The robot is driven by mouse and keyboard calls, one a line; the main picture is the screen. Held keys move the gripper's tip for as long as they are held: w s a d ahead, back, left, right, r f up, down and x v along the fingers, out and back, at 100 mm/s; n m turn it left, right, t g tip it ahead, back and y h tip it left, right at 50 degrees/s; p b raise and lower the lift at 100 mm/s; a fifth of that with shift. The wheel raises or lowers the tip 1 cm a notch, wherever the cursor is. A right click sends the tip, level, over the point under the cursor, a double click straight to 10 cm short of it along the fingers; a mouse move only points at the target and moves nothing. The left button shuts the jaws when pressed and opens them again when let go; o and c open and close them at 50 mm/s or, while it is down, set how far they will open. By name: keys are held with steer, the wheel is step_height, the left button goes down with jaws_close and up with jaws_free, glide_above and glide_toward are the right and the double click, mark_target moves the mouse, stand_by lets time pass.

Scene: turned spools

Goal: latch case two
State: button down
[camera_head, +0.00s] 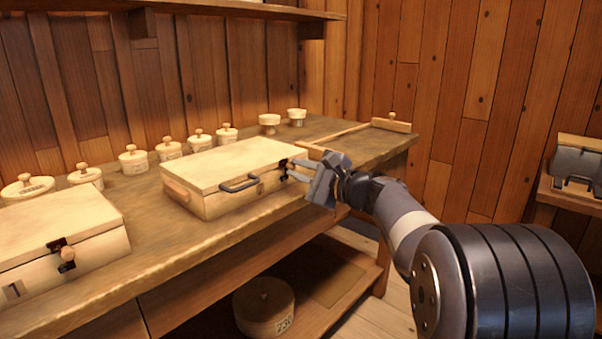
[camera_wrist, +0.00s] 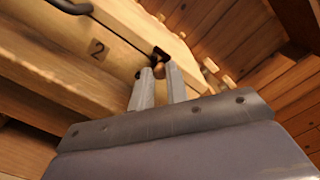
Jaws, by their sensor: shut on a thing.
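Case two (camera_head: 235,173) is a pale wooden case with its lid down on the bench, with a dark handle (camera_head: 240,184) on its front. Its number 2 label (camera_wrist: 96,48) shows in the wrist view. The dark latch (camera_head: 284,164) is at the right of the case front, with a small wooden knob (camera_wrist: 159,71). My gripper (camera_head: 291,171) is at that latch, and its fingers (camera_wrist: 160,75) are shut on the knob. The fingers partly hide the knob and latch, so I cannot tell how the latch sits.
Another wooden case (camera_head: 60,235) with a latch stands at the left front of the bench (camera_head: 160,236). Several lidded round boxes (camera_head: 133,158) line the back. A wooden T-shaped piece (camera_head: 390,125) lies at the right end. A round box (camera_head: 264,306) is on the shelf below.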

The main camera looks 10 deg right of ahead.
steer(key=c, duration=1.4)
jaws_free()
steer(key=p+v, duration=0.1)
steer(key=v, duration=0.9)
steer(key=shift+s+d+p, duration=0.2)
steer(key=shift+s+p, duration=0.15)
steer(key=shift+p, duration=0.05)
steer(key=shift+w, duration=0.1)
steer(key=b+x, duration=0.1)
steer(key=x, duration=0.9)
steer(key=shift+w+a+b, duration=0.1)
steer(key=shift+a+b, duration=0.05)
steer(key=shift+b, duration=0.25)
steer(key=shift+w+a, duration=0.15)
steer(key=shift+w, duration=0.05)
